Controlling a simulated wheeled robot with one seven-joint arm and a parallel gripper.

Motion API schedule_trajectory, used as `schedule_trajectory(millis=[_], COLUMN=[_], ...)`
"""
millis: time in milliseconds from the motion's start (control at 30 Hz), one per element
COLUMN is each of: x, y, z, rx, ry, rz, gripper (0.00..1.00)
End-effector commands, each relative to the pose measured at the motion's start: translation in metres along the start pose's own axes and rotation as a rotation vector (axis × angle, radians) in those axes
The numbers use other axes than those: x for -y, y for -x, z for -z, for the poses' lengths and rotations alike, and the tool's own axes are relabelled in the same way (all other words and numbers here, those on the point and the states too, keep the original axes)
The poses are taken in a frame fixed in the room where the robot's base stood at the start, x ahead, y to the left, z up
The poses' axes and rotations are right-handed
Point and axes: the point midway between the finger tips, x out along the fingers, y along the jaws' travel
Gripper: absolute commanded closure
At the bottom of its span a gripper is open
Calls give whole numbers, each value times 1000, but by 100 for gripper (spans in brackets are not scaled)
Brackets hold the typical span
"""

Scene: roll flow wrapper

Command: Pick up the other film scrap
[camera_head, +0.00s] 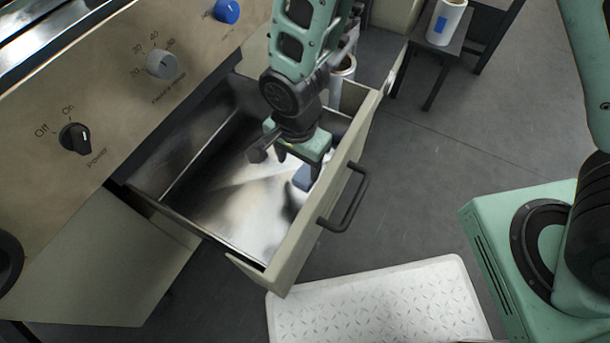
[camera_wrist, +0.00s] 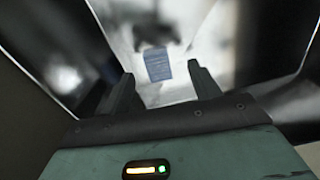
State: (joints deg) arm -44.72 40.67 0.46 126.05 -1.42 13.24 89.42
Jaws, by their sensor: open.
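A small blue piece, apparently the film scrap (camera_head: 303,180), lies on the shiny metal floor of the open drawer (camera_head: 225,205), near its front wall. In the wrist view the blue scrap (camera_wrist: 157,65) shows between and beyond the fingertips, with faint markings on it. My gripper (camera_head: 299,167) is inside the drawer, pointing down over the scrap; its fingers also show in the wrist view (camera_wrist: 162,82). The jaws are open and empty, with a gap to the scrap. I see no second scrap; the arm hides part of the drawer.
The drawer's front has a black handle (camera_head: 347,197). The control panel (camera_head: 115,90) with knobs stands above it at left. A white roll (camera_head: 343,68) stands near the drawer's back; another roll (camera_head: 446,22) is on a small table. A white textured platform (camera_head: 375,305) lies in front.

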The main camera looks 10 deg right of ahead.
Motion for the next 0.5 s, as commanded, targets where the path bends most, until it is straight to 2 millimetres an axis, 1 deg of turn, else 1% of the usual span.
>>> schedule_trajectory(millis=[200,300,400,500], x=[-7,-7,-6,-6], y=[-32,-46,-50,-49], z=[0,0,0,0], rx=[1,1,0,0], ry=[1,1,1,0], rz=[-4,-3,-1,0], gripper=[38,38,38,38])
